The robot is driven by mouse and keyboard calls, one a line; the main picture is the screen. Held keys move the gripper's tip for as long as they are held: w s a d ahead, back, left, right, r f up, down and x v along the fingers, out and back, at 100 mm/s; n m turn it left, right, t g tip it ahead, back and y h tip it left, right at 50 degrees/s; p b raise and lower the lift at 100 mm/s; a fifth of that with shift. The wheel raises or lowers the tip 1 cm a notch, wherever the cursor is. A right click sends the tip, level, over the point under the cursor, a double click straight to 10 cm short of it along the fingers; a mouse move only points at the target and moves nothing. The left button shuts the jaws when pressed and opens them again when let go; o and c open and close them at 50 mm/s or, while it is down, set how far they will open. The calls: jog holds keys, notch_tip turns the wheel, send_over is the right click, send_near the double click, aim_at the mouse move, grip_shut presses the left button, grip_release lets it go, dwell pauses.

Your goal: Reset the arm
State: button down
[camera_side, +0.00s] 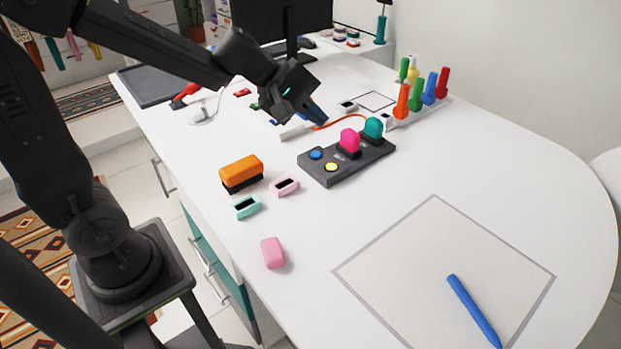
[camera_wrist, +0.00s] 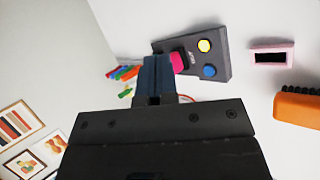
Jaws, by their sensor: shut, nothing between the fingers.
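My gripper (camera_side: 316,112) is shut and empty, raised over the far middle of the white desk (camera_side: 330,220). In the wrist view my shut fingers (camera_wrist: 156,72) point toward the dark control box (camera_wrist: 215,66) and overlap its pink knob. In the side view the control box (camera_side: 345,164) lies nearer the camera than my gripper, with a pink knob (camera_side: 349,141), a teal knob (camera_side: 373,127), a blue button and a yellow button. Nothing hangs from my fingers.
An orange brush (camera_side: 241,171), teal and pink hollow blocks (camera_side: 248,207) and a pink eraser (camera_side: 272,253) lie near the left edge. A blue pen (camera_side: 472,309) lies in the outlined square. Coloured markers (camera_side: 428,88) stand at the back right. A monitor (camera_side: 282,20) stands behind.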

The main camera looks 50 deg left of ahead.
jog(key=s+d+r+m+g+y, duration=0.1)
jog(key=s+d+r+m+g, duration=0.15)
jog(key=s+m, duration=0.75)
jog(key=s+a+m+y, duration=0.3)
jog(key=s+m+y, duration=0.1)
jog(key=s, duration=0.4)
jog(key=shift+s+a+f+t+y, duration=0.15)
jog(key=shift+s+f+t+y, duration=0.15)
jog(key=shift+s+t, duration=0.05)
